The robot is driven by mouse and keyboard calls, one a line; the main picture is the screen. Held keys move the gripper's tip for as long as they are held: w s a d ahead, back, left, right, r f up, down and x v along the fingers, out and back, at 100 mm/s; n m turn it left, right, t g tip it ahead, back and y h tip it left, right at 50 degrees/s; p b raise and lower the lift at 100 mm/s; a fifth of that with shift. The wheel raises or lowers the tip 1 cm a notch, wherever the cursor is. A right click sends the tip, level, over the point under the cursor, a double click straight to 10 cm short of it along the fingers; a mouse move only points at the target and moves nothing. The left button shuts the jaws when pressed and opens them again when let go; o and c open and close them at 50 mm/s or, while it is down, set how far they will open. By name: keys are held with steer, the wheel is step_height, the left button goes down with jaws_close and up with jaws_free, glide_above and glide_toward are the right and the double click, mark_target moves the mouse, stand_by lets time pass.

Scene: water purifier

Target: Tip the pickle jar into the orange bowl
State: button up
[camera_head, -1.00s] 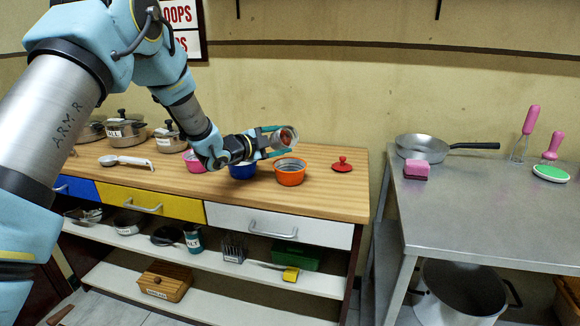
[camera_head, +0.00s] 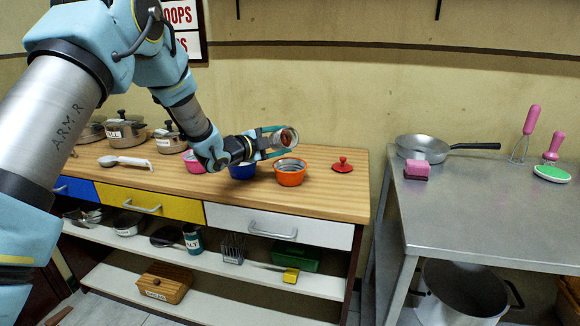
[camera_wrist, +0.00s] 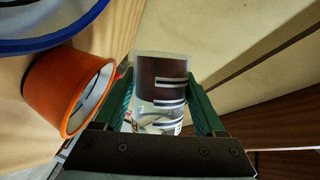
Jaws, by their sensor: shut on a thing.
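My gripper (camera_head: 272,142) is shut on the jar (camera_head: 288,137), a clear jar with dark reddish contents. The orange bowl (camera_wrist: 62,88) shows beside the jar, to the left. The bowl stands on the wooden counter; the head view shows a grey-white inside. Whether anything has fallen into it I cannot tell.
A blue bowl (camera_head: 242,171) stands just left of the orange one, and a pink bowl (camera_head: 194,163) further left. A red lid (camera_head: 342,165) lies to the right. Lidded pots (camera_head: 125,132) stand at the back left. The counter's right end is mostly clear.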

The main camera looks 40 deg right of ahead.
steer(key=shift+r+m+b, duration=0.4)
steer(key=shift+m+b, duration=0.1)
steer(key=shift+m, duration=0.1)
stand_by(1.5)
steer(key=shift+w+f+m+h+b, duration=0.1)
steer(key=shift+f+m+h+b, duration=0.55)
steer(key=shift+b, duration=1.9)
steer(key=shift+s+r+m+t+b, duration=0.15)
steer(key=shift+r+m+b, duration=0.3)
steer(key=shift+b, duration=0.65)
steer(key=shift+s+r+m+t+b, duration=0.1)
steer(key=shift+r+m+t+b, duration=0.3)
steer(key=shift+b, duration=0.7)
steer(key=shift+f+m+b, duration=0.3)
steer(key=shift+m+b, duration=0.1)
steer(key=shift+b, duration=0.65)
